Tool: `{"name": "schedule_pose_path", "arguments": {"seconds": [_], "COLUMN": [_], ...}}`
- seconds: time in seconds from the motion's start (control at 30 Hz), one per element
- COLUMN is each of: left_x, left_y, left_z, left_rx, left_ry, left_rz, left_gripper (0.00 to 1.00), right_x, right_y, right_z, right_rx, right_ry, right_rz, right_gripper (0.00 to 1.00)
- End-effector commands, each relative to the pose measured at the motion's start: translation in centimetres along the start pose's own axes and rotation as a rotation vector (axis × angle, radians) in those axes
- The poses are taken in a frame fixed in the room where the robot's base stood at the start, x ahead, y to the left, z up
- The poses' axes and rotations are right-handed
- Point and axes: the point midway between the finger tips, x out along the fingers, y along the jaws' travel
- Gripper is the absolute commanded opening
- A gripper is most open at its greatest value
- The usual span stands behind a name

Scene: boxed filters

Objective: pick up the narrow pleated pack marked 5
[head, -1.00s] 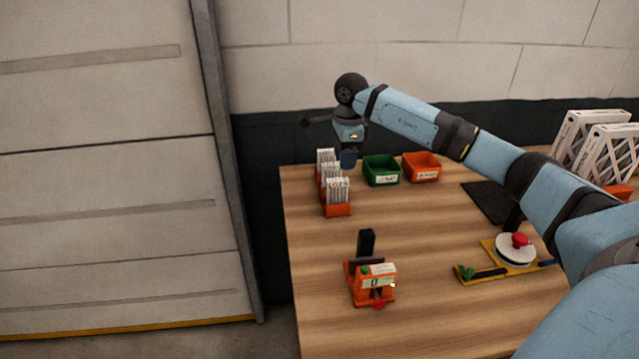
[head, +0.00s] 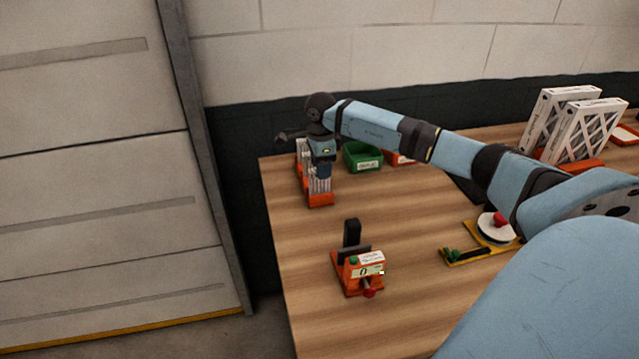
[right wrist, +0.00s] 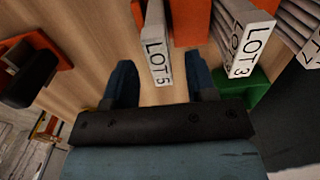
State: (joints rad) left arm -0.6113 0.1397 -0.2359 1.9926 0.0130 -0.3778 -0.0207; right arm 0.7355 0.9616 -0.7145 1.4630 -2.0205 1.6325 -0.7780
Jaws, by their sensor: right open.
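The narrow pleated pack marked LOT 5 (right wrist: 158,62) shows in the right wrist view, its white label end facing my wrist. My right gripper (right wrist: 163,78) is open, one finger on each side of the pack's label end. I see gaps between the pack and both fingers, so it is not gripped. In the head view my right gripper (head: 322,172) is over the front of the rows of packs and partly covers them. I cannot pick out the number 5 there. My left gripper is not in view.
A pack marked LOT 3 (right wrist: 249,50) stands right of the right finger, with more packs beyond. Orange racks (head: 321,201) hold the packs. An orange device with a display (head: 362,272) stands nearer; bare table lies between.

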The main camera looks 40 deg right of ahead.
Motion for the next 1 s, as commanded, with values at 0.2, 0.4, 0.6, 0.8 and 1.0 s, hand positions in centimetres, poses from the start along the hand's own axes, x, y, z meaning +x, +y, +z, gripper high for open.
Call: {"name": "schedule_pose_path", "arguments": {"seconds": [0.2, 0.4, 0.6, 0.8, 1.0], "left_x": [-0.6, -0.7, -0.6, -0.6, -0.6], "left_y": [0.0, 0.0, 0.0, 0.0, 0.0], "left_z": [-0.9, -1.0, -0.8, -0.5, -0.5], "left_rx": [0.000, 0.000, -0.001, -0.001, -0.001], "left_ry": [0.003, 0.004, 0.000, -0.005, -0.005], "left_rz": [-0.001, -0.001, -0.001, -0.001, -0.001], "left_gripper": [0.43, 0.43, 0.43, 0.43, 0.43], "right_x": [3.2, 4.4, 4.4, 4.4, 4.4], "right_y": [0.1, 0.0, 0.0, 0.1, 0.0], "right_z": [0.4, 0.4, 0.4, 0.4, 0.4], "right_rx": [0.000, 0.000, 0.000, 0.000, 0.000], "right_ry": [0.000, -0.001, 0.000, 0.000, 0.000], "right_rz": [0.004, 0.000, 0.000, 0.000, 0.000], "right_gripper": [0.51, 0.51, 0.33, 0.00, 0.00]}}
